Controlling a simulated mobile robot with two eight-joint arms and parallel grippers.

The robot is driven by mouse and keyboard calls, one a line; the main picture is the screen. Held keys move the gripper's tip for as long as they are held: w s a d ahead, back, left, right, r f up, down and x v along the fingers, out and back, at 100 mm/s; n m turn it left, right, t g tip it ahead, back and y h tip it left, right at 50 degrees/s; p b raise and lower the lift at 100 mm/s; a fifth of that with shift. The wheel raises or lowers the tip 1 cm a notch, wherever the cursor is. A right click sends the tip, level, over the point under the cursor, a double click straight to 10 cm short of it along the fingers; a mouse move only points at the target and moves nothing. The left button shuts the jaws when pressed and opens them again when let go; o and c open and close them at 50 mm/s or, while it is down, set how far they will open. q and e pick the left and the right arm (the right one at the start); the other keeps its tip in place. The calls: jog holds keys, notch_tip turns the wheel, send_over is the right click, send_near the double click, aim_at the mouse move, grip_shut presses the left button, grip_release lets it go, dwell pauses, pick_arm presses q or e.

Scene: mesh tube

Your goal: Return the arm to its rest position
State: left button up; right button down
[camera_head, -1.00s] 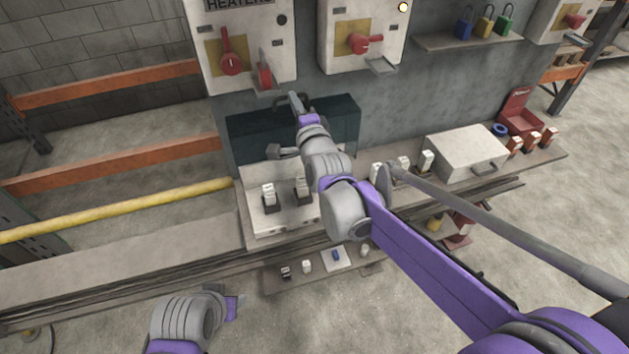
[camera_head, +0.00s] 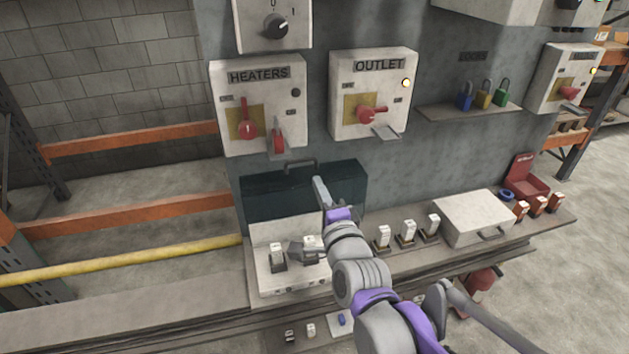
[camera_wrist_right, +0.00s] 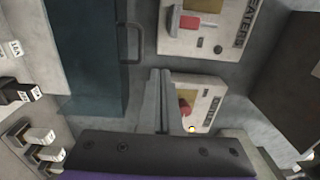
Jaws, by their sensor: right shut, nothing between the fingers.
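My right arm comes in from the lower right in the head view and reaches up over the bench. Its gripper (camera_head: 319,184) is in front of the dark teal case (camera_head: 262,194), below the heaters and outlet boxes. In the right wrist view the two grey fingers (camera_wrist_right: 158,76) lie together, shut with nothing between them. The outlet box (camera_wrist_right: 212,104) shows behind them, with its red handle partly hidden by the fingers. My left gripper is not in view.
The heaters box (camera_head: 258,85) and outlet box (camera_head: 398,66) are on the grey panel. A white box (camera_head: 474,214) and several small switches stand on the bench. Padlocks (camera_head: 484,96) are on a shelf. Orange rails (camera_head: 130,142) and a yellow bar (camera_head: 120,259) are left.

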jog(key=s+d+f+n+g+h, duration=0.2)
jog(key=s+d+f+n+g, duration=0.4)
jog(key=s+d+f, duration=0.3)
jog(key=s+d+f+n+g+h+p, duration=0.1)
jog(key=s+d+f+n+g+h, duration=0.2)
jog(key=s+f, duration=1.1)
jog(key=s+d+n+g, duration=0.3)
jog(key=d+n, duration=0.2)
jog(key=d, duration=0.2)
jog(key=shift+s+f+h, duration=0.15)
jog(key=shift+s+h, duration=0.15)
